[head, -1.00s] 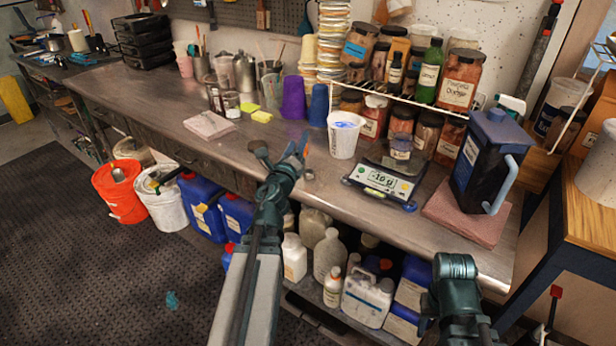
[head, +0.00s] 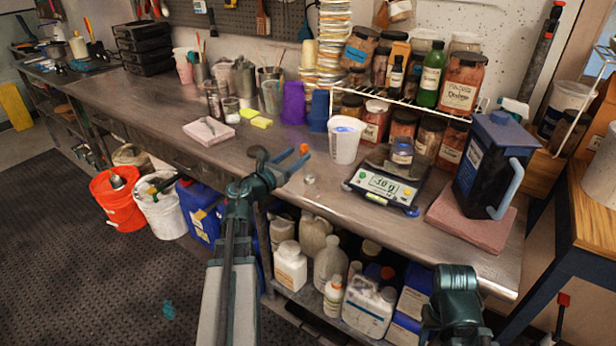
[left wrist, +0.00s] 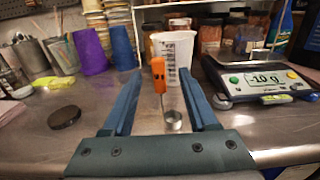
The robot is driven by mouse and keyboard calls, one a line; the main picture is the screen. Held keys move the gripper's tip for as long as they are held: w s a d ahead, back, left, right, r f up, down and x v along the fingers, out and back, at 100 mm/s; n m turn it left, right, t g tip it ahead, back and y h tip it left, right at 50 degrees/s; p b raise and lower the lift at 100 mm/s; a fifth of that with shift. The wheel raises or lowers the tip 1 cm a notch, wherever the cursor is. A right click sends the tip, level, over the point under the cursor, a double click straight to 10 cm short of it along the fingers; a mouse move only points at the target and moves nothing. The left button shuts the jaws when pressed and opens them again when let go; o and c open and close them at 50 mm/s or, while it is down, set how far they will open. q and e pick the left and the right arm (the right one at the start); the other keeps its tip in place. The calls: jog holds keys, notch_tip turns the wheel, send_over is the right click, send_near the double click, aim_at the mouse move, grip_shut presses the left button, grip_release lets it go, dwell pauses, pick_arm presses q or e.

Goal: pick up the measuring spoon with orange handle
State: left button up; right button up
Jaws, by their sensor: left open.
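The measuring spoon's orange handle (head: 304,148) shows on the steel workbench in the head view, just past my left gripper's fingertips. Its small round metal cup (head: 310,179) is nearer the front edge. In the left wrist view the orange handle (left wrist: 158,75) stands up between the two fingers in the picture, with the metal cup (left wrist: 172,122) below it. My left gripper (head: 291,164) is open and empty, low over the bench. I cannot tell exactly how far the handle is from the fingers. My right arm is at lower right; its gripper is not visible.
A white cup (head: 345,142) stands just behind the spoon. A scale (head: 384,188) with a jar is to the right. A dark round disc (left wrist: 64,117) lies left of the gripper. Purple (head: 293,103) and blue cups stand behind. Bench left of the gripper is mostly clear.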

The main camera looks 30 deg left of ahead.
pick_arm(q)
jog(key=w, duration=0.8)
jog(key=shift+d+f, duration=0.15)
jog(key=shift+d, duration=0.05)
grip_shut()
